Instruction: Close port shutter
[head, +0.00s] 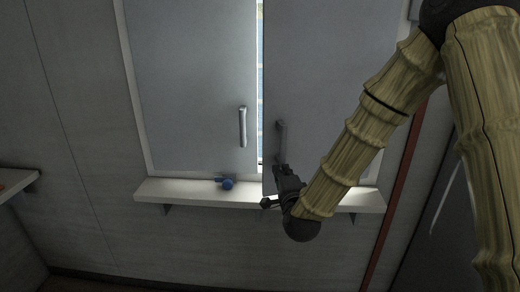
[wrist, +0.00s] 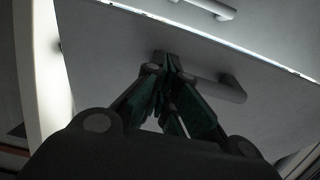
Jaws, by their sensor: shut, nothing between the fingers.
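Two grey shutter panels hang over a window, a left panel (head: 190,80) and a right panel (head: 330,70). A narrow bright gap (head: 260,80) shows between them; the right panel stands slightly out from the frame. The left panel has a vertical handle (head: 242,126). The right panel's handle (head: 281,140) is just above my gripper (head: 281,170). In the wrist view my gripper (wrist: 168,65) is shut, its tips at one end of the right handle (wrist: 220,88). I cannot tell whether they touch it. Nothing shows between the fingers.
A white sill (head: 180,190) on brackets runs below the shutters. A small blue object (head: 227,184) sits on it, below the left panel. Another shelf (head: 18,184) juts in at the left edge. A red vertical strip (head: 392,205) is at the right.

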